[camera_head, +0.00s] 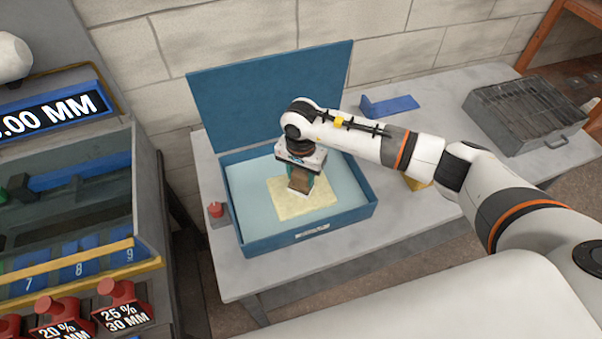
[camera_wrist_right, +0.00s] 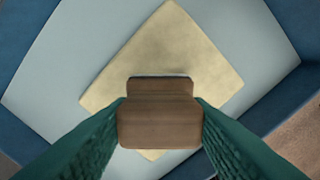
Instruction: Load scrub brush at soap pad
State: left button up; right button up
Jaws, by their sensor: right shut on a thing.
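The scrub brush (camera_wrist_right: 160,120) has a brown wooden body and is gripped between the green fingers in the right wrist view. In the head view the brush (camera_head: 299,182) shows below my right gripper (camera_head: 301,178), which is shut on it. The pale yellow soap pad (camera_head: 318,203) lies on the light blue floor of the open blue box. The pad also shows in the right wrist view (camera_wrist_right: 185,45), directly beneath the brush. I cannot tell whether the brush touches the pad. My left gripper is not in view, though a white rounded part shows at the upper left.
The open blue box (camera_head: 312,231) stands on a grey table (camera_head: 400,240), its lid raised behind. A small red-topped piece (camera_head: 217,212) sits left of the box. A metal grill box (camera_head: 525,113) and a blue bracket (camera_head: 390,106) are to the right. A numbered rack (camera_head: 80,260) stands left.

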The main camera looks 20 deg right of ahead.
aim_at(301, 173)
dwell(0.6)
jog(key=shift+r+p, duration=0.55)
jog(key=shift+r, duration=0.35)
jog(key=shift+r+p, duration=1)
jog(key=shift+r, duration=1.6)
